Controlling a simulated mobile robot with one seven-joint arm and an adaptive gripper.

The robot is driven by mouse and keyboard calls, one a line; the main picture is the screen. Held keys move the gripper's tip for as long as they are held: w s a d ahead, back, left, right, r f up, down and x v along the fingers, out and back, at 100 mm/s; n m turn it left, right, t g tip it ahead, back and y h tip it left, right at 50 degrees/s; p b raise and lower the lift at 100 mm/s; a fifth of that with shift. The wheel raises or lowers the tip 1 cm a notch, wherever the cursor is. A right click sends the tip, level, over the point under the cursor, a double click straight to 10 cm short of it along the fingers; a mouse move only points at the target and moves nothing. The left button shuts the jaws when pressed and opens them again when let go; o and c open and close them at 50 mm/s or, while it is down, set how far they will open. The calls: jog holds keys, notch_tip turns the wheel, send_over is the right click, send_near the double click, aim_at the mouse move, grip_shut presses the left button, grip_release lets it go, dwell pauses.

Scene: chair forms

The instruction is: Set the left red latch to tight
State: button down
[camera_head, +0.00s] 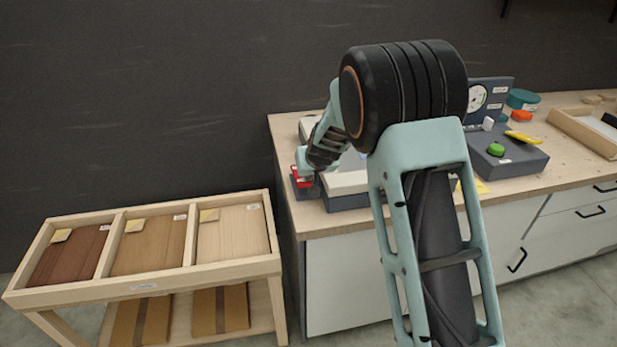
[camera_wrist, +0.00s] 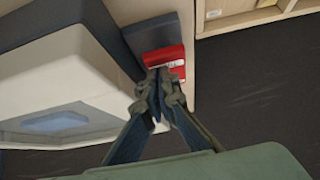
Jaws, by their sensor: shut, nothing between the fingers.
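The red latch (camera_head: 302,177) sits on a dark block at the left end of the workbench. It also shows in the wrist view as a red piece (camera_wrist: 164,58) on a dark grey base (camera_wrist: 150,33), with a small white label. My gripper (camera_wrist: 160,76) is shut with its fingertips together at the near edge of the red latch. I cannot tell whether they touch it. In the head view my gripper (camera_head: 307,177) is beside the latch and partly hides it. The latch's marking is too small to read.
A white and grey form (camera_wrist: 65,75) stands left of the latch in the wrist view. A wooden rack (camera_head: 150,283) with sorted wood panels stands left of the workbench. A grey device with a dial (camera_head: 477,97) and a green knob (camera_head: 496,149) are farther right.

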jog(key=shift+s+f+b, duration=0.15)
jog(key=shift+f+b, duration=0.2)
jog(key=shift+b, duration=0.15)
jog(key=shift+s+d+f+b, duration=0.2)
jog(key=shift+s+f+b, duration=0.4)
jog(key=shift+b, duration=0.75)
jog(key=shift+s+f, duration=0.1)
jog(key=shift+f, duration=0.05)
jog(key=s+p+v, duration=0.1)
jog(key=v, duration=1.2)
jog(key=shift+d+f+p, duration=0.2)
jog(key=shift+f+p, duration=0.1)
jog(key=shift+f, duration=0.05)
